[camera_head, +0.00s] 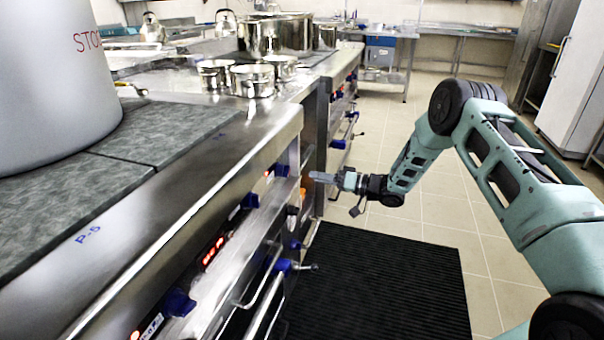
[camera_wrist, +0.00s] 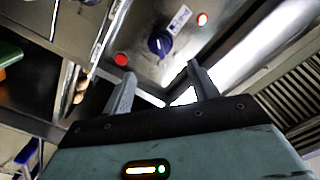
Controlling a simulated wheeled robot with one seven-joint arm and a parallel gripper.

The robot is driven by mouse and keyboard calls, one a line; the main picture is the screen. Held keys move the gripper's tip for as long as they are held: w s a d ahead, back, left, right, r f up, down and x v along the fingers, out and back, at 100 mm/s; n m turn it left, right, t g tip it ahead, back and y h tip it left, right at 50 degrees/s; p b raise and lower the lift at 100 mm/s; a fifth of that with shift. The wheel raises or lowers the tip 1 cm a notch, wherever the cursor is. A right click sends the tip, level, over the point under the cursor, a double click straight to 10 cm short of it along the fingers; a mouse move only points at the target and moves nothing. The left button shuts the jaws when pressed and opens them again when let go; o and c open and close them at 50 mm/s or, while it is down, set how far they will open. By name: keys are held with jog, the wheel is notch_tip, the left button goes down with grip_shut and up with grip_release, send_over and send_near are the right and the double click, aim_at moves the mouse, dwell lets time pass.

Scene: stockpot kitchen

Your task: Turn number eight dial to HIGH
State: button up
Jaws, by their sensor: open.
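Blue dials sit along the stove front in the head view: a near one (camera_head: 180,302), a middle one (camera_head: 250,200) and a far one (camera_head: 282,170). I cannot read which one is number eight. My gripper (camera_head: 322,177) is at the far end of the near stove front, to the right of the far dial, pointing left toward the panel. In the wrist view my gripper (camera_wrist: 161,72) is open, its two fingers apart and empty. A blue dial (camera_wrist: 160,42) with a white label (camera_wrist: 180,18) lies just beyond the fingertips, apparently untouched.
A red light (camera_wrist: 121,59) and an orange-red light (camera_wrist: 202,19) flank the dial. Oven handles (camera_head: 262,280) stick out below the panel. A large grey stockpot (camera_head: 50,90) stands on the stove. A black mat (camera_head: 385,285) and tiled floor lie clear on the right.

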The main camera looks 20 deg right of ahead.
jog(key=v, duration=0.7)
dwell(0.3)
